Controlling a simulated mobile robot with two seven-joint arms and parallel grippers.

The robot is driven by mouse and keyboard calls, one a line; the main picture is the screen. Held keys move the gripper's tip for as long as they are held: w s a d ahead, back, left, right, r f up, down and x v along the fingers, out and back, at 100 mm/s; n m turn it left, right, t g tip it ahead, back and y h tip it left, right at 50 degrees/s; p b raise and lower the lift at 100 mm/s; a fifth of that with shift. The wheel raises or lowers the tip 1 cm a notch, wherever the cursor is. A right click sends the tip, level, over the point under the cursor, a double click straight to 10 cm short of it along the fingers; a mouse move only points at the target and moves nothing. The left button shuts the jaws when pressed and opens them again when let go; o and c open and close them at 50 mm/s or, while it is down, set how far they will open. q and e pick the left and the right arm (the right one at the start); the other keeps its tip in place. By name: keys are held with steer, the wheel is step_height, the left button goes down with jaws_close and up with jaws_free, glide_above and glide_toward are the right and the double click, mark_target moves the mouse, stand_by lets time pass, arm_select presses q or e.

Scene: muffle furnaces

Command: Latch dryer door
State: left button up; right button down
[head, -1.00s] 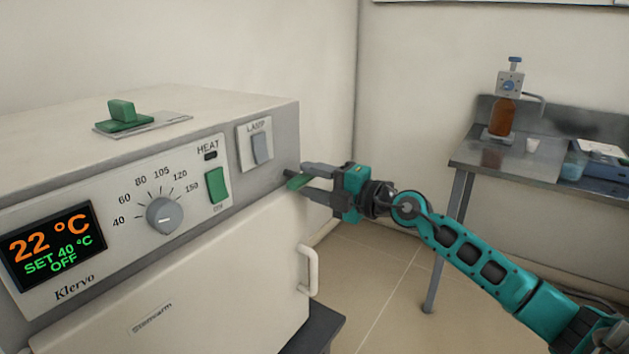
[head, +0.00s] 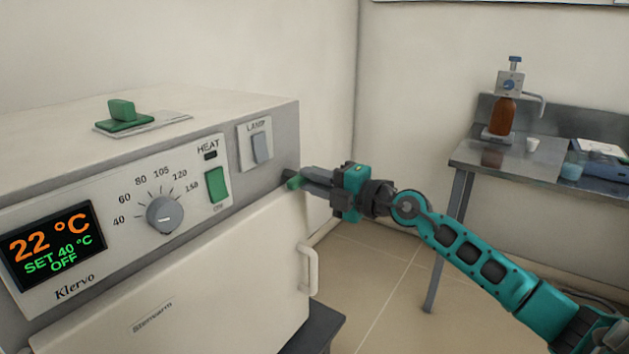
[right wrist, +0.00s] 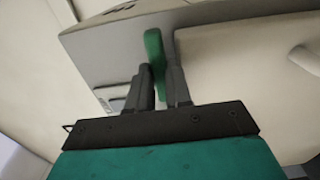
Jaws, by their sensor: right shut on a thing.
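The dryer (head: 275,125) is a grey-white box on the left with its door (head: 240,275) shut or nearly so against the front; I cannot tell if there is a gap. A white bar handle (head: 312,270) is on the door's right side. A green latch lever (head: 294,182) sits at the front's right edge, above the handle. It also shows in the right wrist view (right wrist: 154,50). My right gripper (head: 305,180) is shut on the latch lever, its fingers reaching in from the right. In the right wrist view the lever stands between the two fingers (right wrist: 164,85). My left gripper is out of view.
The dryer's panel has a display (head: 52,245) reading 22 °C, set 40 °C, off, a dial (head: 164,215), a green heat switch (head: 217,184) and a lamp switch (head: 261,148). A metal side table (head: 470,155) with a brown bottle (head: 503,115) stands at right.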

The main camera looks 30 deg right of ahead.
steer(key=shift+n+b, duration=0.4)
steer(key=shift+n, duration=8.5)
steer(key=c, duration=1)
jaws_free()
steer(key=shift+c, duration=0.2)
steer(key=shift+s, duration=0.1)
